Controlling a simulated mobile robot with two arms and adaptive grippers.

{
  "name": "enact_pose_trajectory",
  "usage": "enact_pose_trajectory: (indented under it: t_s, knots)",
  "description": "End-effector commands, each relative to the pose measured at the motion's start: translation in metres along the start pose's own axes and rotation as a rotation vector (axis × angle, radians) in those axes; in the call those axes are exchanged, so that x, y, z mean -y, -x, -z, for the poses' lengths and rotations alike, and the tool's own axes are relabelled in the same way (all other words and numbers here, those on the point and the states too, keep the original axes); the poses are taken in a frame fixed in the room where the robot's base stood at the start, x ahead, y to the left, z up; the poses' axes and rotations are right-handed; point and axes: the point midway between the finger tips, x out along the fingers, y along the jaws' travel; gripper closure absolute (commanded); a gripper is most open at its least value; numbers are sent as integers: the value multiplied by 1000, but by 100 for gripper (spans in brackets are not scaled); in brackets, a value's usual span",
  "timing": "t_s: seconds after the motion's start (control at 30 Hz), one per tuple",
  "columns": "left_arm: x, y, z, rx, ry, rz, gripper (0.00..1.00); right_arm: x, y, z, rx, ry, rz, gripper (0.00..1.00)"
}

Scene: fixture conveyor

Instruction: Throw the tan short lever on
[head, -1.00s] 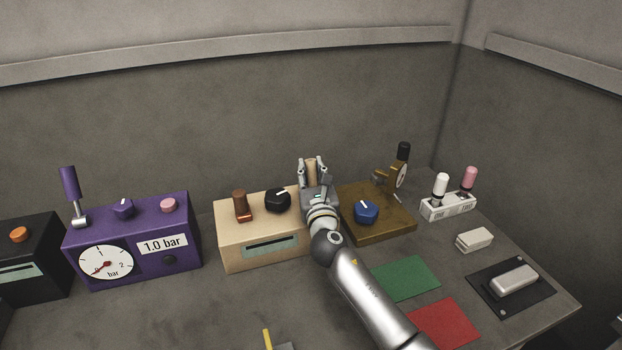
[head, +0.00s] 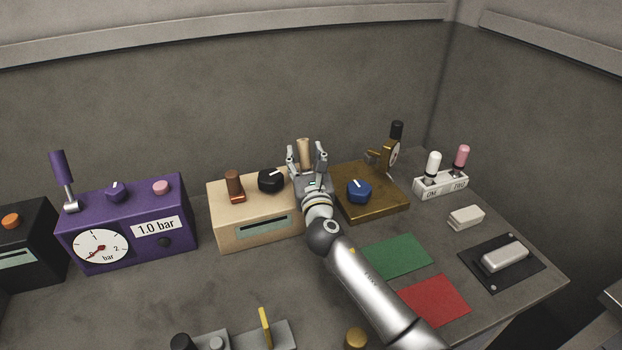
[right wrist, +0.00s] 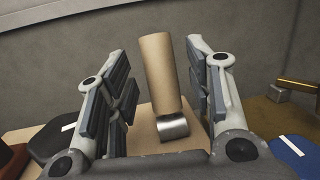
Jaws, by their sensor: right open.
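The tan short lever (head: 305,152) stands on the right end of the tan box (head: 228,225), its lower part hidden by my gripper in the head view. In the right wrist view the lever (right wrist: 157,78) is a tan cylinder on a silver collar (right wrist: 172,128), leaning slightly. My right gripper (head: 307,157) is open, with one finger on each side of the lever and visible gaps between; the right wrist view shows this too (right wrist: 160,85). My left gripper is not in view.
A brown box (head: 385,212) with a blue knob (head: 359,191) stands close on the right. A purple gauge box (head: 183,215) is on the left. Green (head: 397,257) and red (head: 434,300) mats lie in front.

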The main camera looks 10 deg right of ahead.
Motion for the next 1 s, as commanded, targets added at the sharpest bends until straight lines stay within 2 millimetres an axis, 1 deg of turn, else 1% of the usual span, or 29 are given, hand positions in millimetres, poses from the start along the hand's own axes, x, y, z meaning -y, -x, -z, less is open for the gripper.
enact_pose_trajectory:
  t_s: [0.03, 0.3, 0.5, 0.6, 0.7, 0.97, 1.0]
  knots:
    - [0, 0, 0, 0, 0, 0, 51, 0, 9, 1, -2, 1, 0, 52]
    - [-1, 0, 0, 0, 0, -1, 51, 0, 58, 1, -2, 1, 0, 52]
    - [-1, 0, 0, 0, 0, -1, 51, 0, 86, 1, -1, 1, -1, 52]
    - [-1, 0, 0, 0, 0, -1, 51, 0, 94, 1, -1, 0, 0, 52]
    - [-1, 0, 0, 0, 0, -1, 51, 0, 97, 0, -1, 1, 1, 52]
    - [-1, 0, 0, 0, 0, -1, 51, 0, 98, 0, -1, 1, 1, 52]
    - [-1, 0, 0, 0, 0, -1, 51, 0, 97, 0, -1, 1, 1, 57]
